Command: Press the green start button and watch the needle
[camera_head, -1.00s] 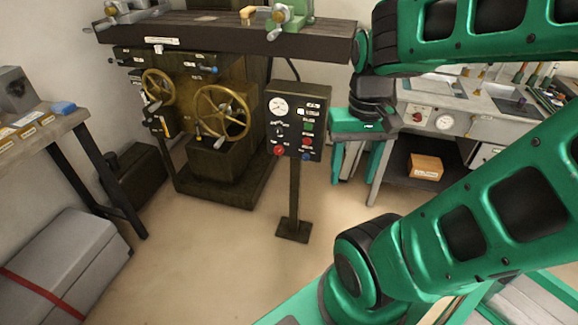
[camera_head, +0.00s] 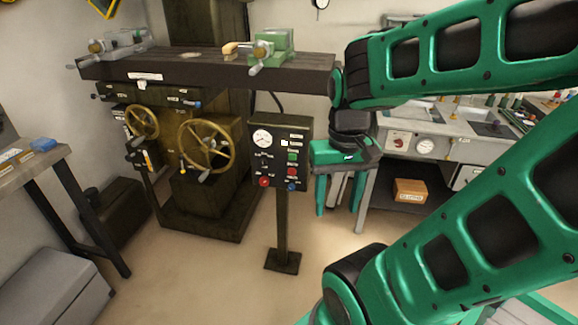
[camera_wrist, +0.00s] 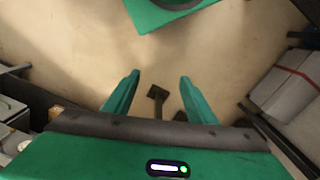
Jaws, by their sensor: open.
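The dark control panel (camera_head: 274,165) stands on a post in the middle of the head view. Its green button (camera_head: 292,157) is on the right side, above a red one. The round white gauge (camera_head: 262,138) is at its upper left; its needle is too small to read. My gripper (camera_head: 339,192) is just right of the panel in the picture, fingers pointing down, open and empty. In the wrist view my gripper (camera_wrist: 160,76) has its two green fingers apart, with the post's foot (camera_wrist: 157,92) seen between them. The panel's face does not show there.
A milling machine with brass handwheels (camera_head: 206,146) stands left of the panel. A workbench (camera_head: 455,150) with dials is behind my gripper at right. A table (camera_head: 30,167) and a grey case (camera_head: 55,288) are at left. The floor before the post (camera_head: 190,275) is clear.

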